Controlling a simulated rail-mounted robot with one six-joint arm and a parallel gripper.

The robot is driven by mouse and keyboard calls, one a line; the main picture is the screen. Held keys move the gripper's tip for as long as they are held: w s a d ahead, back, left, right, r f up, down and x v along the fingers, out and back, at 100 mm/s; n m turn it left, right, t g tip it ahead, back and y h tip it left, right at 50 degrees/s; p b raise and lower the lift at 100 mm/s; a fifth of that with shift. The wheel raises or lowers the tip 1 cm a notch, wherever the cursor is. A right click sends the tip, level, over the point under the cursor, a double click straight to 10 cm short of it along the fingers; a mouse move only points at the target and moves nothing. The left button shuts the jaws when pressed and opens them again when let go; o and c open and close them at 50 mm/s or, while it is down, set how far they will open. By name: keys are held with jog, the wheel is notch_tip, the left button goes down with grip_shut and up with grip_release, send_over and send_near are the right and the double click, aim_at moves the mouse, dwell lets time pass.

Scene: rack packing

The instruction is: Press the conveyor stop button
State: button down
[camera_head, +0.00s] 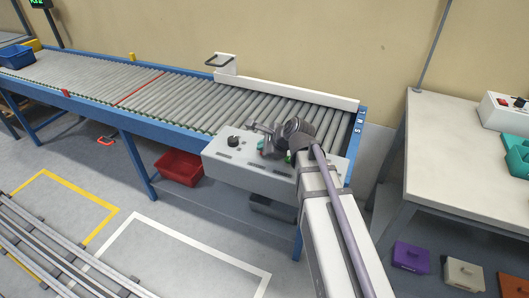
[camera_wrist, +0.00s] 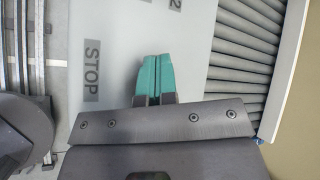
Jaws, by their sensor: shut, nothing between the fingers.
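The conveyor's control box (camera_head: 222,165) is a pale grey box on the conveyor's near side, with a black knob (camera_head: 233,142) and dark labels on it. My gripper is over its right part; in the wrist view its teal fingers (camera_wrist: 157,72) are closed together with nothing between them, over the pale panel (camera_wrist: 125,35). A grey STOP label (camera_wrist: 91,70) lies left of the fingers. No stop button shows clearly in either view; my gripper and wrist hide part of the panel. I cannot tell whether the fingertips touch it.
The roller conveyor (camera_head: 185,101) runs behind the box, with a white rail (camera_head: 290,91) along its far edge. A blue bin (camera_head: 17,57) sits at its far left. A red bin (camera_head: 179,167) is below. A white table (camera_head: 465,140) stands at right.

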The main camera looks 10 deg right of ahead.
dwell(0.3)
jog(key=shift+r+p, duration=0.8)
jog(key=shift+p, duration=0.05)
notch_tip(320, 180, up, 5)
jog(key=p, duration=0.5)
dwell(0.3)
